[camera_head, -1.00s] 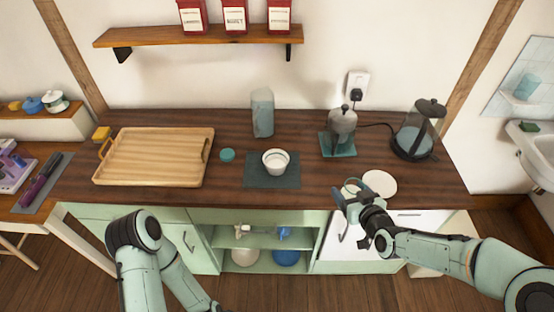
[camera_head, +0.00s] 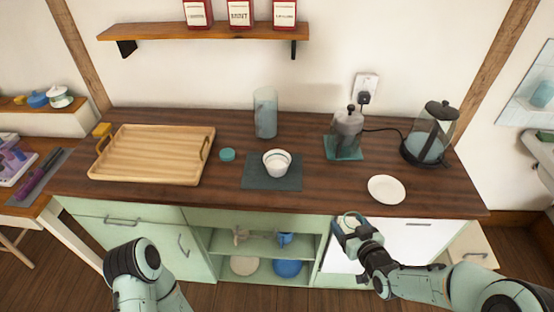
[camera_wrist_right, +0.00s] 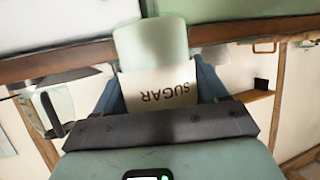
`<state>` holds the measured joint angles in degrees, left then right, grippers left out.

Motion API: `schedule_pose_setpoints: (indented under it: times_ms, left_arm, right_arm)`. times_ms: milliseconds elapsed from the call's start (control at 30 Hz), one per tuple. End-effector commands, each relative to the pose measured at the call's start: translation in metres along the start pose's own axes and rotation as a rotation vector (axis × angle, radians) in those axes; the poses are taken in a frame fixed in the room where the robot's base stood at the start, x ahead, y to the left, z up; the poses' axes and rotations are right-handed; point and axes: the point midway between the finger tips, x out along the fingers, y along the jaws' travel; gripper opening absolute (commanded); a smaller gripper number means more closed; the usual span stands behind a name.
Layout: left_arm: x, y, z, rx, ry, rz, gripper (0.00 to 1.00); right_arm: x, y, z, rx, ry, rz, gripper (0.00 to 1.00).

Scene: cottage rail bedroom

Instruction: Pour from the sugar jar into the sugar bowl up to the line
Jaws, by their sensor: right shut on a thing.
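My right gripper (camera_head: 356,234) is shut on the sugar jar, just in front of the counter's front edge. In the head view only the jar's pale round top (camera_head: 350,221) shows between the fingers. In the right wrist view the jar (camera_wrist_right: 160,82) sits between both fingers, its SUGAR label upside down in the picture. How much sugar it holds cannot be seen. The sugar bowl (camera_head: 277,163), small and white, stands upright on a dark mat (camera_head: 257,180), left of and beyond the gripper. Its fill line cannot be made out. My left gripper is out of view.
A teal lid (camera_head: 227,155) and wooden tray (camera_head: 150,158) lie left of the bowl. A tall glass container (camera_head: 265,112) stands behind it. A white plate (camera_head: 387,189), a grinder-like pot (camera_head: 346,130) and a glass press (camera_head: 428,138) are to the right.

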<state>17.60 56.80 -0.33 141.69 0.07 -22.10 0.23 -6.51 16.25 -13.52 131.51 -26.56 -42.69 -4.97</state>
Motion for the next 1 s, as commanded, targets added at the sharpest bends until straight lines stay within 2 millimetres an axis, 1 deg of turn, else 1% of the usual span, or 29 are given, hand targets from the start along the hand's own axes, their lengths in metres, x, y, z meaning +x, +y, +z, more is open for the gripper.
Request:
schedule_pose_setpoints:
  times_ms: [33, 267, 367, 467, 567, 767, 867, 900, 967, 1000]
  left_arm:
    - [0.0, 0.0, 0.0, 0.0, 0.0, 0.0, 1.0]
    - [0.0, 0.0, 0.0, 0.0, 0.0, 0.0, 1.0]
    - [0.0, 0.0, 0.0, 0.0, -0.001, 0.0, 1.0]
    - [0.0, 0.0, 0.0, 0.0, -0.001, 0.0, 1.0]
    - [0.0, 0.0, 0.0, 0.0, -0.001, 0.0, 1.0]
    - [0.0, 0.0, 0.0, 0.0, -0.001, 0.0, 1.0]
    - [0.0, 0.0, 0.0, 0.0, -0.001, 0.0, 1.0]
    - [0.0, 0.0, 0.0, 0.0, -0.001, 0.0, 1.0]
    - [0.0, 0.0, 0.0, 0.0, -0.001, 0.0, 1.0]
    - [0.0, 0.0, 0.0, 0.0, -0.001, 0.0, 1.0]
  right_arm:
    - [0.0, -0.003, -0.003, -0.005, 0.005, -0.006, 0.27]
    - [-0.001, -0.004, -0.01, -0.005, 0.006, -0.006, 0.27]
    - [0.003, -0.014, -0.014, -0.003, 0.005, -0.007, 0.27]
    - [0.009, -0.029, -0.019, -0.005, 0.005, -0.008, 0.27]
    - [0.017, -0.048, -0.025, -0.005, 0.004, -0.008, 0.27]
    - [0.036, -0.097, -0.04, -0.006, 0.005, -0.005, 0.27]
    - [0.045, -0.126, -0.048, -0.006, 0.006, -0.004, 0.27]
    - [0.048, -0.139, -0.051, -0.007, 0.005, -0.005, 0.27]
    - [0.053, -0.156, -0.057, -0.007, 0.006, -0.003, 0.27]
    - [0.056, -0.169, -0.06, -0.007, 0.006, -0.004, 0.27]
